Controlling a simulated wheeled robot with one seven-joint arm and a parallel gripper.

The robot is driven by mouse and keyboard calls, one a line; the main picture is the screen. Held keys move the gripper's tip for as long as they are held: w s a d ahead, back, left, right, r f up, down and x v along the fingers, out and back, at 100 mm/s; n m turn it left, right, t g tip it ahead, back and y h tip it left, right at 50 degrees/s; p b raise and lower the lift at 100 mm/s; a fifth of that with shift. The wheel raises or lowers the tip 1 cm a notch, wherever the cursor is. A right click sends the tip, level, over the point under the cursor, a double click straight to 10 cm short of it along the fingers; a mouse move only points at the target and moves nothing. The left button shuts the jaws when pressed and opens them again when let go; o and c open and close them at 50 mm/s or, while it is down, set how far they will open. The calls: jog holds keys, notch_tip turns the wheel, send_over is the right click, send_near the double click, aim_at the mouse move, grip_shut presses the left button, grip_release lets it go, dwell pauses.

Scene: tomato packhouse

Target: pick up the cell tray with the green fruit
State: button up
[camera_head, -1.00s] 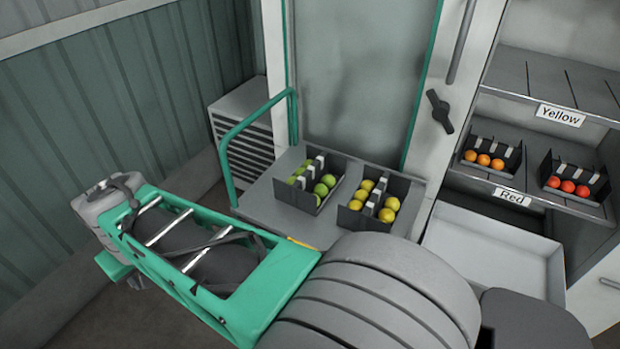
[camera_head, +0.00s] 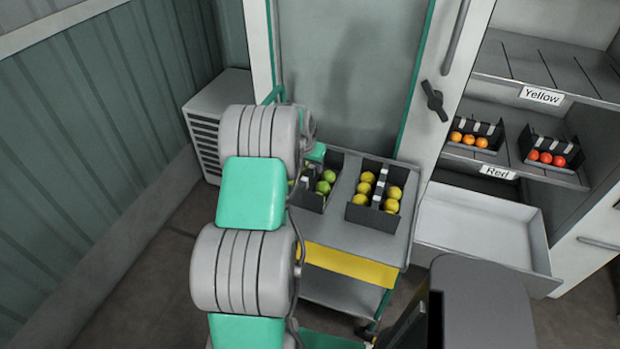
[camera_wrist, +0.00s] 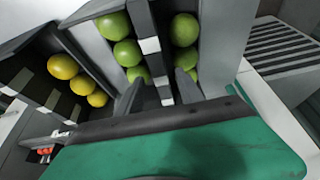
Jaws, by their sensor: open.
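The cell tray with green fruit (camera_head: 309,203) stands on the cart top in the head view, its left part hidden behind my arm. In the wrist view several green fruits (camera_wrist: 126,52) lie in two rows on either side of the tray's dark central divider (camera_wrist: 141,18), which has white bands. My gripper (camera_wrist: 158,92) is open, with one finger on each side of the divider's near end. I cannot tell whether the fingers touch it. In the head view my gripper is mostly hidden behind my arm.
A cell tray with yellow fruit (camera_head: 372,217) stands close on the right on the same cart (camera_head: 350,240). Shelves at right hold trays of orange (camera_head: 468,139) and red fruit (camera_head: 547,158), above an open white drawer (camera_head: 480,230). A slatted grey box (camera_head: 203,135) stands behind left.

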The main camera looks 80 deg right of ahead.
jog(key=x, duration=0.2)
jog(key=shift+d+f, duration=0.15)
jog(key=shift+f, duration=0.25)
jog(key=shift+c, duration=0.3)
grip_shut()
jog(key=shift+r, duration=0.15)
dwell(0.6)
